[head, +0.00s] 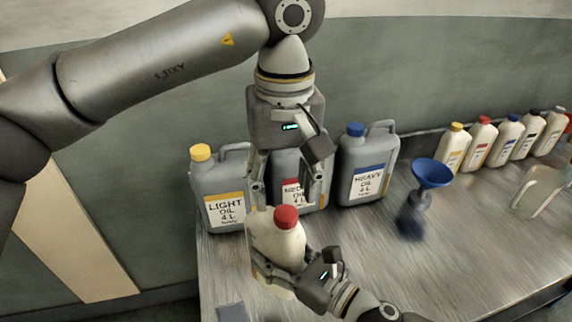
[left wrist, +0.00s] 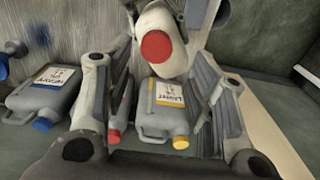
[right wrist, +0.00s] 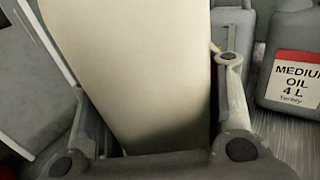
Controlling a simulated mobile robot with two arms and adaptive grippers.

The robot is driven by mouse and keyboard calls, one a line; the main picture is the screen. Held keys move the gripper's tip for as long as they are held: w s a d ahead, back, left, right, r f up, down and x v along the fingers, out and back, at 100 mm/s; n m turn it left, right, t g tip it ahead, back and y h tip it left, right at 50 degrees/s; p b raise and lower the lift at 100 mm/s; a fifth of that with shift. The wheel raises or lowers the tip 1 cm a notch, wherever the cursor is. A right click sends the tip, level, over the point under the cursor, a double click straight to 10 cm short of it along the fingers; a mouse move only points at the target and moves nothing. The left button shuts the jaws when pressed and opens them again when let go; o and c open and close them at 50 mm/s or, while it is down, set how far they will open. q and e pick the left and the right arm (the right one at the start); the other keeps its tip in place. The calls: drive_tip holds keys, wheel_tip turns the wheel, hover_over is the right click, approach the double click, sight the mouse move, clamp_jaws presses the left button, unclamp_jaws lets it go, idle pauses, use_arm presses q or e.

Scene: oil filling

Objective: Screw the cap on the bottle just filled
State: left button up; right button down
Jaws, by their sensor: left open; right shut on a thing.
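A cream-white bottle (head: 278,244) stands upright at the front left of the table, with a red cap (head: 286,217) on its top. My right gripper (head: 272,262) is shut around the bottle's body from the lower right. In the right wrist view the bottle's pale wall (right wrist: 150,80) fills the space between the fingers. My left gripper (head: 287,198) points down above the cap, its fingers spread and apart from it. In the left wrist view the red cap (left wrist: 156,46) shows between the open fingers. How tightly the cap sits cannot be told.
Behind stand three grey canisters: light oil (head: 222,190), medium oil (head: 293,178), partly hidden by my left gripper, and heavy oil (head: 366,172). A blue funnel (head: 432,174) stands to the right. Several capped white bottles (head: 481,145) line the back right, near a clear container (head: 538,192). The front right is clear.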

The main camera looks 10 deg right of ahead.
use_arm(q)
drive_tip(key=n, duration=0.7)
drive_tip(key=shift+r, duration=0.2)
drive_tip(key=n, duration=0.7)
drive_tip(key=shift+r, duration=0.2)
drive_tip(key=n, duration=0.7)
drive_tip(key=shift+d+r+n, duration=0.1)
drive_tip(key=shift+r+n, duration=0.1)
drive_tip(key=shift+n, duration=0.1)
drive_tip(key=n, duration=0.5)
drive_tip(key=shift+r, duration=0.15)
drive_tip(key=n, duration=0.5)
drive_tip(key=shift+r+n, duration=0.1)
drive_tip(key=shift+n, duration=0.2)
drive_tip(key=n, duration=0.3)
drive_tip(key=shift+r, duration=0.1)
drive_tip(key=n, duration=0.5)
drive_tip(key=shift+d+r+n, duration=0.1)
drive_tip(key=shift+r+n, duration=0.05)
drive_tip(key=shift+n, duration=0.15)
drive_tip(key=n, duration=0.4)
drive_tip(key=shift+r, duration=0.1)
